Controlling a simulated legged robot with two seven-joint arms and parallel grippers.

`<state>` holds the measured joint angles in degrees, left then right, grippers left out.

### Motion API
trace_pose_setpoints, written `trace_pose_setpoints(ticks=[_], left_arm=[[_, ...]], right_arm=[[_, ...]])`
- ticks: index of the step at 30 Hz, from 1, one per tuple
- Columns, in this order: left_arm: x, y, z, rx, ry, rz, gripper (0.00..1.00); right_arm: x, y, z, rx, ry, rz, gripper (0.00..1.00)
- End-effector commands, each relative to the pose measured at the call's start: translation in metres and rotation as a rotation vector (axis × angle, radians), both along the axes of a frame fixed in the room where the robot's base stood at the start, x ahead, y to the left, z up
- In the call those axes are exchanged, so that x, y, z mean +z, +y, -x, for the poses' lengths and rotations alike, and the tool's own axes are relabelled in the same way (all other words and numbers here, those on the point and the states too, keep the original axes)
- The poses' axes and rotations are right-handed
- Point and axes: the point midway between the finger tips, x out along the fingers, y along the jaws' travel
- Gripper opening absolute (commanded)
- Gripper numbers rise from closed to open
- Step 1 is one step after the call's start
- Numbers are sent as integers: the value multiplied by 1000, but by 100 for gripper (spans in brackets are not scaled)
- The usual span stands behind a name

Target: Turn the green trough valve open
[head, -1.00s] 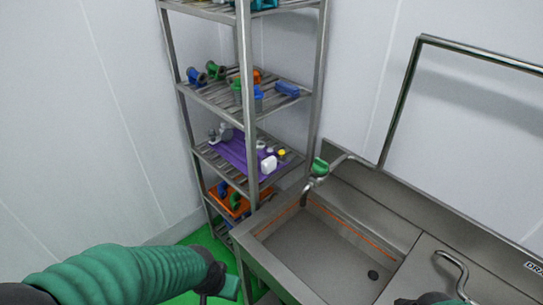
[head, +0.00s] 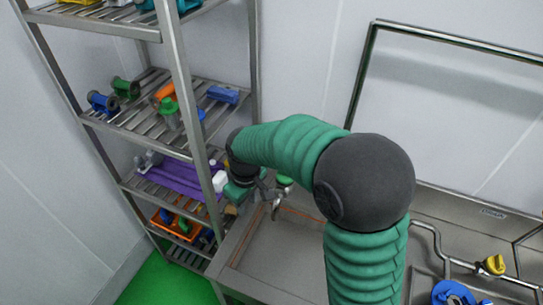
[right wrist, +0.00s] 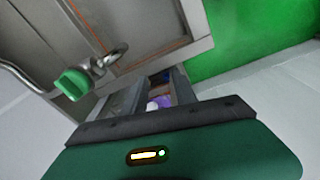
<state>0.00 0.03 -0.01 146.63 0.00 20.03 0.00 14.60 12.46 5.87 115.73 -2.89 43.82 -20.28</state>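The green trough valve (head: 284,181) is a small green handle on the metal tap at the far left end of the steel trough (head: 290,250). In the right wrist view the green handle (right wrist: 72,84) shows on its bent pipe, left of my fingers and apart from them. My right gripper (head: 263,187) is beside the valve, on its left in the head view, partly hidden by my arm. In the right wrist view its two fingers (right wrist: 152,90) stand apart with nothing gripped between them. My left gripper is out of view.
A steel rack (head: 185,90) stands close to the left of my right gripper, with a purple mat (head: 180,180), an orange tray (head: 175,226) and several fittings. A yellow valve (head: 494,265) and a blue part (head: 454,292) are at the lower right. Green floor (head: 160,285) is clear.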

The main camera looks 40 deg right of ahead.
Motion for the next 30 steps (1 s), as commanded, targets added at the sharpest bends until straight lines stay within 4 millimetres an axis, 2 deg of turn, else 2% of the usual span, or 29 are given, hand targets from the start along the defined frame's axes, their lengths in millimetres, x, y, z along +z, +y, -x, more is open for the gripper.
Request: trace_pose_setpoints(ticks=[1, 3, 6, 9, 12, 14, 17, 20, 30], left_arm=[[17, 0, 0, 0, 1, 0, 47], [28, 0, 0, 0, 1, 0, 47], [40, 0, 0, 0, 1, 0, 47], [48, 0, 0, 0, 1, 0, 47], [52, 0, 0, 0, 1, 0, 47], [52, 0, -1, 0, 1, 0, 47], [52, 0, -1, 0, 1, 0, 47], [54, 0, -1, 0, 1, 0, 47], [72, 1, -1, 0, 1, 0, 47]], right_arm=[[29, -25, -20, 27, 17, 6, 34], [58, -57, -40, 86, 51, 9, 34], [93, -103, -59, 155, 95, 4, 34], [119, -138, -66, 204, 123, -8, 34], [134, -159, -66, 232, 138, -19, 34], [138, -164, -65, 242, 144, -23, 34], [133, -165, -63, 246, 148, -22, 34], [117, -164, -61, 247, 148, -22, 34], [28, -168, -60, 246, 148, -26, 34]])
